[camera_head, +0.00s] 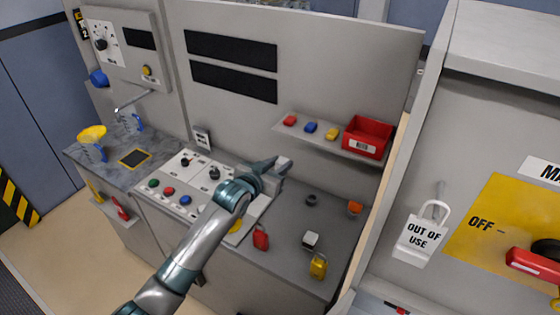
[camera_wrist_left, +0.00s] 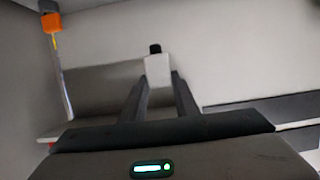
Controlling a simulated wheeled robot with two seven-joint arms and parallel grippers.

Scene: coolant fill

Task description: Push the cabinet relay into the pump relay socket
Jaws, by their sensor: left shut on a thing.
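My left gripper (camera_head: 278,166) is above the back of the counter, near the upright panel. In the left wrist view, the left gripper (camera_wrist_left: 158,88) is shut on a pale block with a black top (camera_wrist_left: 157,68), which looks like the relay. In the head view the held block is small and hard to make out at the fingertips. A white block with a dark side (camera_head: 311,240) stands on the counter, apart from the gripper; I cannot tell whether it is another relay. I cannot make out the pump relay socket; the arm and gripper cover part of the counter. My right gripper is not in view.
A shelf (camera_head: 290,137) with a red bin (camera_head: 368,137) and small coloured blocks juts from the panel. A red padlock (camera_head: 261,238), a yellow padlock (camera_head: 318,266) and an orange piece (camera_head: 355,208) are on the counter (camera_head: 285,262). A yellow funnel (camera_head: 92,134) stands at the left.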

